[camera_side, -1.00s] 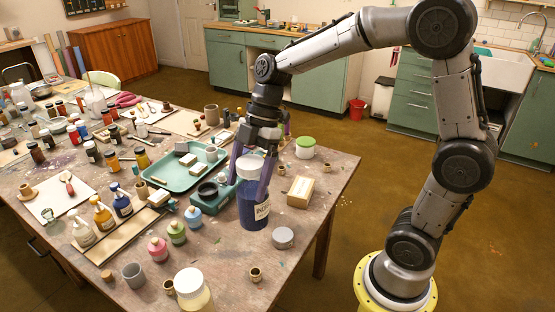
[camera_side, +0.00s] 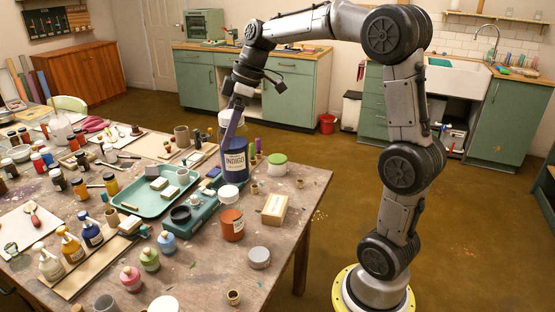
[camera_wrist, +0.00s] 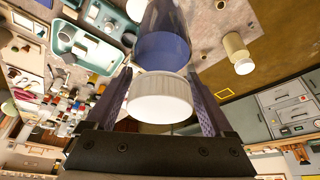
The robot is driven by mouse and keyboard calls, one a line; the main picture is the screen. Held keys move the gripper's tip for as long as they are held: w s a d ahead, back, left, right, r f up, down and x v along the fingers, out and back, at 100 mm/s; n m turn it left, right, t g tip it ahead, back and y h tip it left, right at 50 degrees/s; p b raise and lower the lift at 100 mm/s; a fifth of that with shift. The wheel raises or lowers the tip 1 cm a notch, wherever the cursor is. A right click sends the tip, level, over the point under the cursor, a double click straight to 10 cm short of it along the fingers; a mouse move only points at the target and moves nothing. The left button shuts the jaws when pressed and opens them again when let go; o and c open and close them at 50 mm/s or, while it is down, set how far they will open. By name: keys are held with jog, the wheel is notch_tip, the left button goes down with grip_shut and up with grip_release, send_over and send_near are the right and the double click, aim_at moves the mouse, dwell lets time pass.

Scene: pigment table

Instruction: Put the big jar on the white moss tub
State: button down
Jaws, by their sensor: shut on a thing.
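The big jar (camera_side: 235,158) is dark blue with a white lid and an INDIGO label. My gripper (camera_side: 239,135) is shut on it from above, with a purple finger down each side. In the wrist view the white lid (camera_wrist: 160,98) lies between both fingers, with the blue glass (camera_wrist: 163,48) beyond. The white moss tub (camera_side: 277,168), with a green lid, stands on the table just right of the big jar, apart from it.
The orange jar (camera_side: 232,226) with a white lid stands in front of the big jar. A cream box (camera_side: 274,210) and a grey tin (camera_side: 259,258) stand on the right of the table. A green tray (camera_side: 130,210) with small items lies to the left.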

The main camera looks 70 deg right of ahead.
jog(key=s+d+m+h, duration=0.3)
jog(key=d+m+h, duration=0.3)
jog(key=d+m, duration=1.7)
jog(key=w+d+f+n, duration=0.3)
jog(key=w+d+f, duration=0.2)
jog(key=d+f, duration=0.3)
jog(key=w+d+f+n, duration=0.4)
jog(key=d+f, duration=0.4)
jog(key=f, duration=0.1)
jog(key=shift+w+d+f+g, duration=0.2)
jog(key=shift+w+f+g, duration=0.1)
jog(key=shift+w, duration=0.1)
